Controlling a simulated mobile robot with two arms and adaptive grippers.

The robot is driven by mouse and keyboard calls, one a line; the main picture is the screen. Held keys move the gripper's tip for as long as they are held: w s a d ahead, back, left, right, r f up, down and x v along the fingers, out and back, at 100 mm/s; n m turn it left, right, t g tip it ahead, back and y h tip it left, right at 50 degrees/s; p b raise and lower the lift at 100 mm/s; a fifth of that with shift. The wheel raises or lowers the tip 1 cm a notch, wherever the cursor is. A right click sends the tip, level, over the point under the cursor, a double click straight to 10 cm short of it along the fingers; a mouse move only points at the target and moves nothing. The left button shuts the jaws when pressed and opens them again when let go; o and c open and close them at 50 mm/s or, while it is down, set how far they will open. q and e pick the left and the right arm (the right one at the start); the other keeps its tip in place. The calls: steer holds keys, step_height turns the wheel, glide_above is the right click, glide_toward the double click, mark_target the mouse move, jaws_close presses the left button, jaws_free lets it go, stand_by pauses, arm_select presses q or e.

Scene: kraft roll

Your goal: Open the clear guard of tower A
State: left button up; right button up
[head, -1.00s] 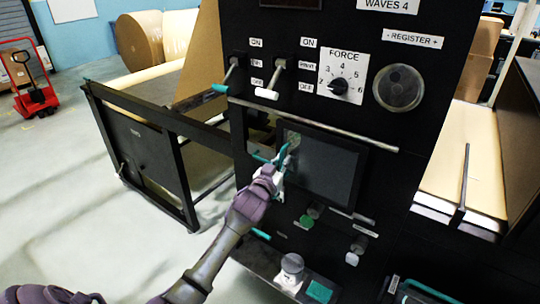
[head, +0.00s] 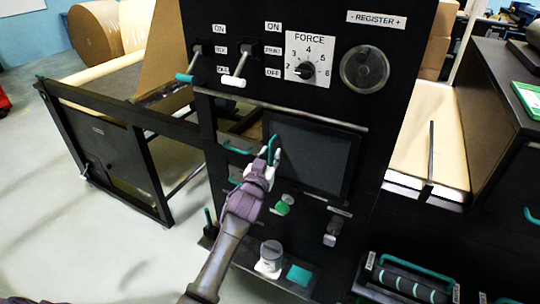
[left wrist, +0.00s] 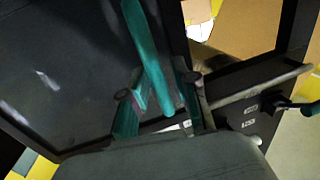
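A dark, glossy rectangular panel (head: 318,160) is set in the front of the black tower, below a long metal bar (head: 285,110). I cannot tell whether it is the clear guard, and no letter A is legible. A teal handle (head: 237,149) is just left of the gripper. My right gripper is out of view.
Above are two levers (head: 238,70), a FORCE dial (head: 308,70) and a round knob (head: 366,69). Below are a green button (head: 282,207) and a white-based knob (head: 270,257). A black frame (head: 125,115) stands left; open floor (head: 60,215) lies beyond.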

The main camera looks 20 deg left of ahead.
arm_select(q)
steer(key=s, duration=0.4)
steer(key=s+d, duration=0.1)
steer(key=s, duration=0.7)
steer(key=shift+d, duration=0.2)
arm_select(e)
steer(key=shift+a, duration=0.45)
